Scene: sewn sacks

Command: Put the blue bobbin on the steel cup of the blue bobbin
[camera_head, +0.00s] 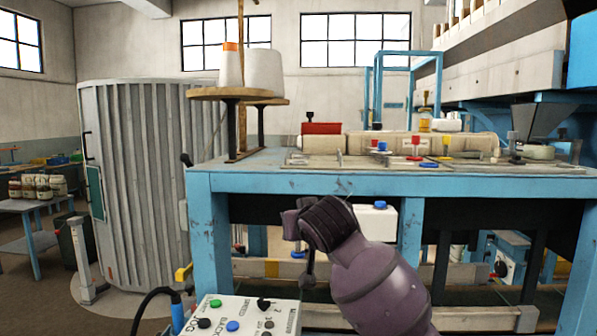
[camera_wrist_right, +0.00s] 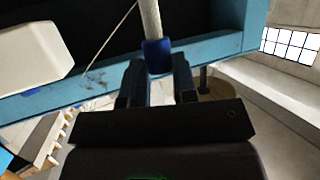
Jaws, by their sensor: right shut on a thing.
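My right gripper (camera_head: 303,222) is in front of the blue table frame, below the tabletop's front edge. In the right wrist view my right gripper (camera_wrist_right: 158,82) is shut on the blue bobbin (camera_wrist_right: 157,56), a blue end with a white shaft that runs up out of the picture. In the head view I cannot make out the held bobbin behind the gripper. Small blue (camera_head: 382,146), red and yellow pieces stand on the tabletop plates. I cannot tell which part there is the steel cup of the blue bobbin. My left gripper is out of view.
The blue-framed table (camera_head: 300,183) spans the right side. A white box with a blue knob (camera_head: 380,205) hangs under its front edge. A control panel (camera_head: 240,318) stands low in front. White cones (camera_head: 263,72) stand on a wooden disc at left. A cream roll (camera_head: 378,144) lies on the tabletop.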

